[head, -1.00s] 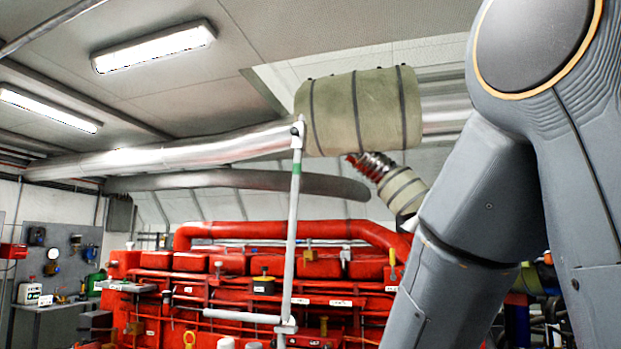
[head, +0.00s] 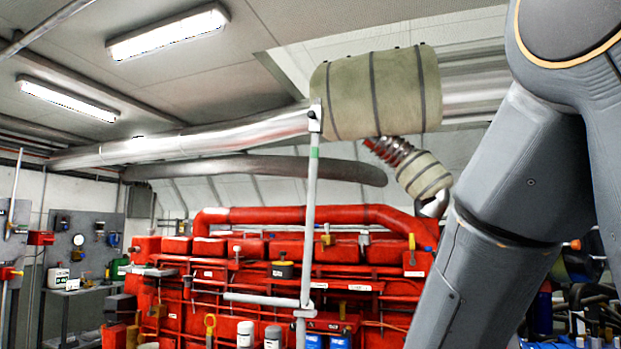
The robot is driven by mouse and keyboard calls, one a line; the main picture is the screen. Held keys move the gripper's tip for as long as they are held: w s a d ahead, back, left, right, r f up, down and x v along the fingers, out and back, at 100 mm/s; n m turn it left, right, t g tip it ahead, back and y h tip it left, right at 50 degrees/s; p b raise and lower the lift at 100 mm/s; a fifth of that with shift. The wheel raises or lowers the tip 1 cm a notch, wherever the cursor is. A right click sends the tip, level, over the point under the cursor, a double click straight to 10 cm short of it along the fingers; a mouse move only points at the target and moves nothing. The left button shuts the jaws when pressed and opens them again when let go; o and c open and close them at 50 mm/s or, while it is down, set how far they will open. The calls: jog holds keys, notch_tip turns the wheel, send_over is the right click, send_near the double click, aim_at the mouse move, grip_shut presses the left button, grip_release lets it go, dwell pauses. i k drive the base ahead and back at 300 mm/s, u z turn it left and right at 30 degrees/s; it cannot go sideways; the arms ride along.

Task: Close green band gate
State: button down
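A thin light-grey upright post (head: 310,210) stands in front of the red engine, with a green band (head: 314,152) near its top and a dark fitting at its upper end. A horizontal grey bar (head: 262,299) reaches left from a joint low on the post. I cannot tell whether this bar belongs to the gate or whether the gate is open. My arm fills the right side of the head view. My gripper is out of the picture.
A large red engine (head: 275,246) stands behind the post. A padded exhaust pipe (head: 395,92) runs overhead. A grey workbench (head: 66,292) with tools is at the left. Several canisters (head: 245,333) show low in the middle.

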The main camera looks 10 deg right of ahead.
aim_at(308, 250)
jog(key=z, duration=0.25)
jog(key=i, duration=0.95)
jog(key=u, duration=0.5)
